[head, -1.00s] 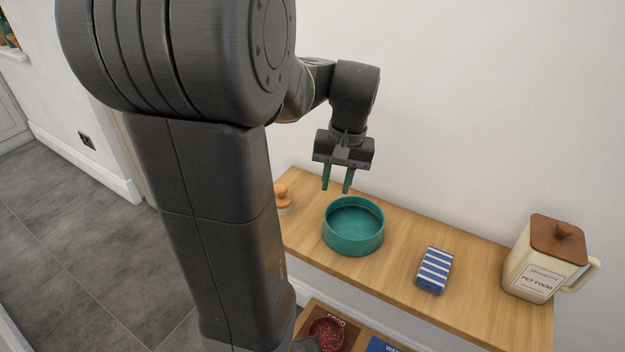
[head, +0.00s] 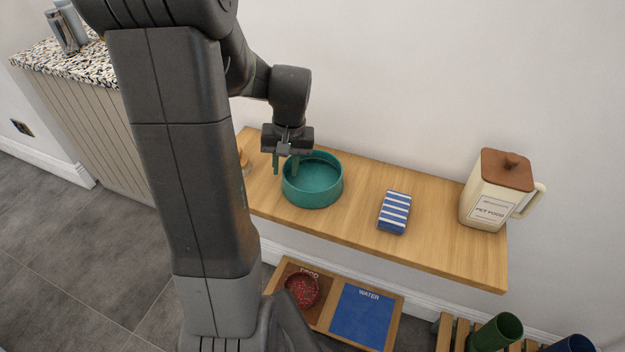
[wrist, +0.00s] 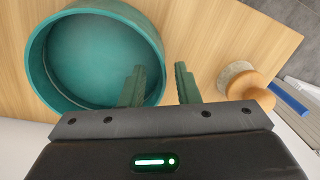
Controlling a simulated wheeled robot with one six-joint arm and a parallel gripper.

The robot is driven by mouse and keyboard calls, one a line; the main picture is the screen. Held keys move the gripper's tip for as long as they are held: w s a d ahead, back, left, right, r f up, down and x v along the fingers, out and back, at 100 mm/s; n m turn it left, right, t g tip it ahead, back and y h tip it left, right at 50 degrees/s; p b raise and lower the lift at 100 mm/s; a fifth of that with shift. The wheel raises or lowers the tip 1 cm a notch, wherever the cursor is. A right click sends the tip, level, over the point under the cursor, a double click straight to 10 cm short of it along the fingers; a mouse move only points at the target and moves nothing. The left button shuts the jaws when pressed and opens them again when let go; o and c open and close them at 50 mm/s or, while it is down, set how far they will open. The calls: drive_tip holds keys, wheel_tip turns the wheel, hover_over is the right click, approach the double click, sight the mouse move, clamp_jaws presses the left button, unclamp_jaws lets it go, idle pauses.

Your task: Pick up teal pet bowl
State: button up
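The teal pet bowl (head: 314,190) stands upright and empty on the wooden shelf, toward its left end. It fills the upper left of the wrist view (wrist: 52,82). My gripper (head: 284,168) is open with nothing held, at the bowl's left rim. In the wrist view, my gripper's fingers (wrist: 160,80) lie on either side of the rim: one over the bowl's inside, the other outside over the wood. I cannot tell whether either finger touches the bowl.
A brush with a wooden knob (wrist: 246,84) lies close beside the outer finger. A blue-striped box (head: 394,212) and a pet food jar (head: 495,190) stand right on the wooden shelf (head: 430,245).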

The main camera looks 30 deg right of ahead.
wheel_tip(320, 180, down, 2)
drive_tip(key=shift+a+f, duration=0.1)
clamp_jaws()
